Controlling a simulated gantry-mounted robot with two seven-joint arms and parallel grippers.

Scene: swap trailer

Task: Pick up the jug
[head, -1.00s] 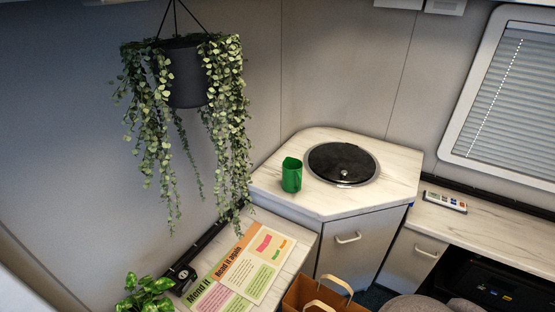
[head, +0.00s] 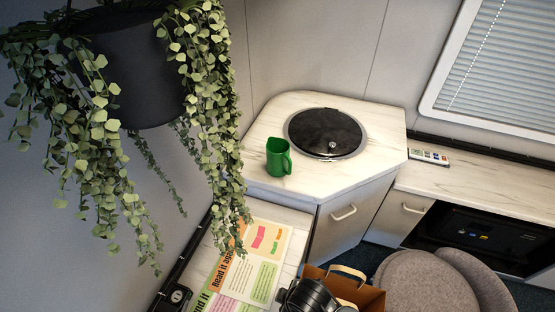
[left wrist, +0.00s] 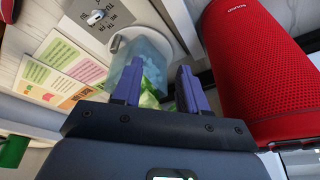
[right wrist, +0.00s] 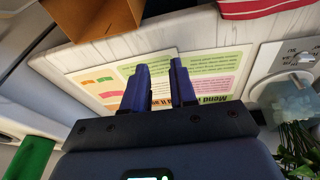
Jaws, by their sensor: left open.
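The green jug (head: 279,158) stands upright on the white marble-look corner counter (head: 262,125) in the head view, left of a round black lid, its handle to the right. In the left wrist view my left gripper (left wrist: 160,66) is open with nothing between its fingers. In the right wrist view my right gripper (right wrist: 159,64) has its fingers apart and empty. Neither gripper touches the jug. Green shapes at the left edges of the left and right wrist views may be the jug; I cannot tell.
A hanging plant (head: 125,75) trails vines left of the counter. Below lie printed sheets (head: 250,262) and a brown paper bag (head: 365,296). A remote (head: 428,157) lies on the right ledge. A red speaker (left wrist: 245,70) stands near my left gripper. Counter around the jug is clear.

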